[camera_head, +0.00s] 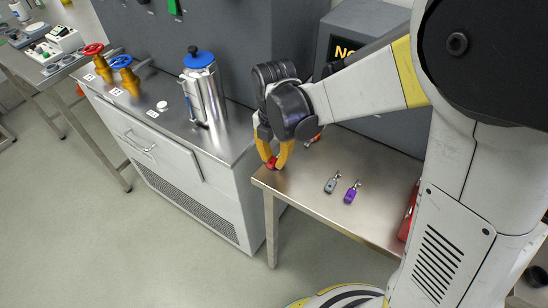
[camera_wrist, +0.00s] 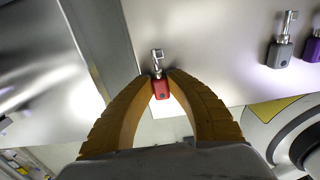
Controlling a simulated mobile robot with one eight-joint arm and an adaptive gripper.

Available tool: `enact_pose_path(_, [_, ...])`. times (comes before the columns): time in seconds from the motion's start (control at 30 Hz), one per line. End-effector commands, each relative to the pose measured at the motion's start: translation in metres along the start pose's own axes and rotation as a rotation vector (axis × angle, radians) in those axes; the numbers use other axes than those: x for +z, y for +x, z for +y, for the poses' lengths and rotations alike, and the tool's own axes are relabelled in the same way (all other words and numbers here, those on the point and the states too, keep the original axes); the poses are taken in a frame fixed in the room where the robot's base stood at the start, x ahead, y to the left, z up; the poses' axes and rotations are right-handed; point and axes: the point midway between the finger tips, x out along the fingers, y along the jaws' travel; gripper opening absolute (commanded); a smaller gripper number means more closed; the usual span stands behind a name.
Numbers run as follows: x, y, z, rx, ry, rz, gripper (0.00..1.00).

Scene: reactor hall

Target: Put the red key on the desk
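The red key (camera_wrist: 160,88) has a red head and a grey metal shaft. In the wrist view it sits between the tips of my yellow fingers, which touch it on both sides. My gripper (camera_wrist: 160,76) is shut on it. In the head view my gripper (camera_head: 272,162) points down at the left front corner of the low steel desk (camera_head: 305,190), with a bit of red at its fingertips. I cannot tell whether the key touches the desk top or hangs just above it.
A grey key (camera_head: 332,182) and a purple key (camera_head: 351,191) lie on the desk. A taller steel cabinet (camera_head: 180,150) stands to the left, bearing a blue-lidded metal canister (camera_head: 203,88), a red valve (camera_head: 97,62) and a blue valve (camera_head: 126,74). A red object (camera_head: 409,212) is at right.

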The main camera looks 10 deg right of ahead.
Motion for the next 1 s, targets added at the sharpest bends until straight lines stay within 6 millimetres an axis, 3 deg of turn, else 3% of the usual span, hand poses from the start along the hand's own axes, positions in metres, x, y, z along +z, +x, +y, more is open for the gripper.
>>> enact_pose_path(0.07, [0.000, 0.000, 0.000, 0.000, 0.000, 0.000, 0.38])
enact_pose_path(0.47, [0.000, -0.010, 0.000, 0.000, 0.000, 0.000, 0.38])
enact_pose_path(0.8, [0.000, -0.085, 0.000, 0.000, 0.000, 0.000, 0.38])
enact_pose_path(1.0, [0.000, -0.115, 0.000, 0.000, 0.000, 0.000, 0.38])
